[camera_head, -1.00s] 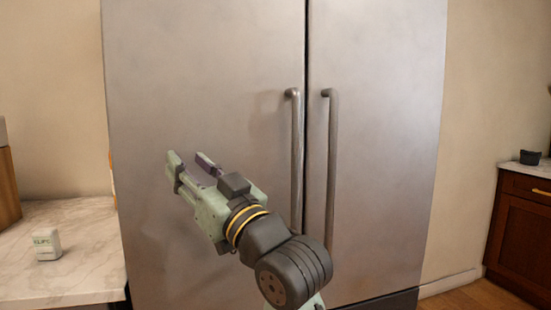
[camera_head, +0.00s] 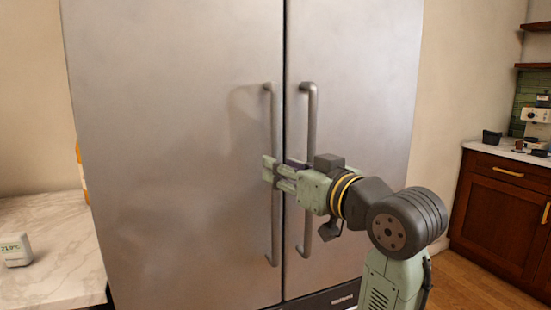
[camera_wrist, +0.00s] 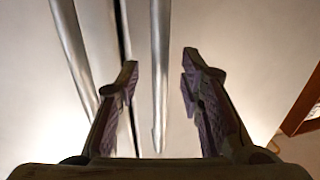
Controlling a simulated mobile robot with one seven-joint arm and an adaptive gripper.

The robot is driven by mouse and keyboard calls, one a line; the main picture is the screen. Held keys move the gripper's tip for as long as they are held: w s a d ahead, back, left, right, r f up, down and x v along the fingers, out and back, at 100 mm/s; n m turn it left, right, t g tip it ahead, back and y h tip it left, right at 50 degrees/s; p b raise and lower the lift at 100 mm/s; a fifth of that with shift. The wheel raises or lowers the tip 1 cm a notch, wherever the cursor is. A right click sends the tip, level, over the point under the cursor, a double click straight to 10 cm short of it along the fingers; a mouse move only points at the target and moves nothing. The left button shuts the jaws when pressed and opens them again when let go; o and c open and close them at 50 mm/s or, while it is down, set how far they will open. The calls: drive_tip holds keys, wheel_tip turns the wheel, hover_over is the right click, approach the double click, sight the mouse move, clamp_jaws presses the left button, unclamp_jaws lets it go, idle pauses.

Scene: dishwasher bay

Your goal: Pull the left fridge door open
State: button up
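The fridge has a left door (camera_head: 175,150) and a right door (camera_head: 350,120), both shut, with a narrow dark seam between them. The left handle (camera_head: 269,120) and right handle (camera_head: 309,120) are vertical metal bars beside the seam. My gripper (camera_head: 274,170) is in front of the handles, its tips overlapping the left handle in the head view. In the wrist view its fingers (camera_wrist: 158,85) are apart and empty. The right handle (camera_wrist: 158,50) appears between them in the picture; the left handle (camera_wrist: 72,45) lies left of them. I cannot tell the depth gap.
A marble counter (camera_head: 50,235) with a small white device (camera_head: 16,250) is close on the left. A wooden cabinet (camera_head: 500,205) with a pale top stands at the right. Wooden floor (camera_head: 465,285) shows between the fridge and that cabinet.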

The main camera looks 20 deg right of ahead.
drive_tip(key=shift+x, duration=1.65)
clamp_jaws()
